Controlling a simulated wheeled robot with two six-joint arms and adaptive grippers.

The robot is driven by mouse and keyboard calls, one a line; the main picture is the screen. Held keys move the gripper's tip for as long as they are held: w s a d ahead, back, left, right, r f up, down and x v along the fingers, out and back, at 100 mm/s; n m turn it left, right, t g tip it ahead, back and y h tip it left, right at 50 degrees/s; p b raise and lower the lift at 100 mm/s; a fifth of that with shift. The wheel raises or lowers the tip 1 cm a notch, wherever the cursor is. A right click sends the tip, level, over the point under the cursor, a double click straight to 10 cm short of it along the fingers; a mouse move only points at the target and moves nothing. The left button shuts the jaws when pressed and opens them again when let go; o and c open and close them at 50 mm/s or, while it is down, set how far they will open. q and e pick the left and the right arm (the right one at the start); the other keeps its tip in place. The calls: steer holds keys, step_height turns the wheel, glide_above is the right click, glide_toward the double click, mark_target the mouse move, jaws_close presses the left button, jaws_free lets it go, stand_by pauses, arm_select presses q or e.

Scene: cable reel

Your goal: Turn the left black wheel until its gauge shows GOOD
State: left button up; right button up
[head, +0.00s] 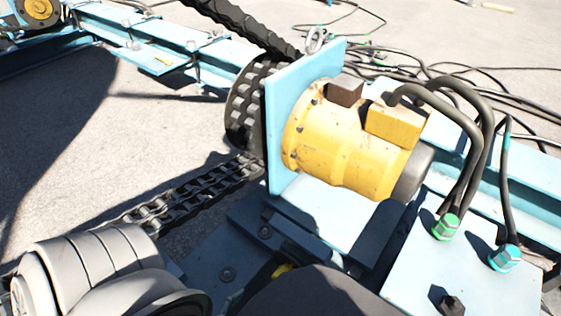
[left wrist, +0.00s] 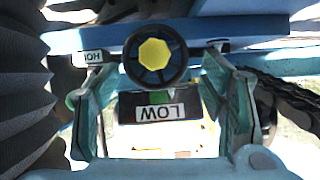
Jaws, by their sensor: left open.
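In the left wrist view, the black wheel (left wrist: 155,79) has a yellow hub and sits near the top middle. Its gauge (left wrist: 158,112) is just below it in the picture and shows LOW, upside down, with a green patch above the word. My left gripper (left wrist: 157,68) is open, one finger on each side of the wheel. Gaps show between the fingers and the rim; I cannot tell how far the fingertips reach in depth. The wheel and gauge do not show in the head view. My right gripper is in neither view.
A yellow motor (head: 340,150) on a light blue plate (head: 276,120) stands mid-picture in the head view, with a chain (head: 185,195) beside it. Black hoses (head: 468,120) rise at the right. A partly hidden label (left wrist: 92,58) sits left of the wheel. Concrete floor is clear at left.

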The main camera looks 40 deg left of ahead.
mark_target(278, 281)
arm_select(q)
steer(key=shift+t+h, duration=0.3)
steer(key=shift+t, duration=0.1)
steer(key=b+x, duration=0.2)
steer(key=x, duration=0.2)
steer(key=b+x, duration=0.1)
steer(key=x, duration=0.4)
steer(key=r+b+x, duration=0.1)
steer(key=b+x, duration=0.1)
steer(key=x, duration=0.3)
steer(key=shift+w+d+b, duration=0.15)
steer(key=shift+d+b, duration=0.15)
steer(key=shift+w, duration=0.35)
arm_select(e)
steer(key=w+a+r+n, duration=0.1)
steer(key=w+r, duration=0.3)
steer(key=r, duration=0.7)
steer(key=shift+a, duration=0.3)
arm_select(q)
steer(key=shift+c, duration=0.6)
jaws_close()
steer(key=shift+n, duration=0.3)
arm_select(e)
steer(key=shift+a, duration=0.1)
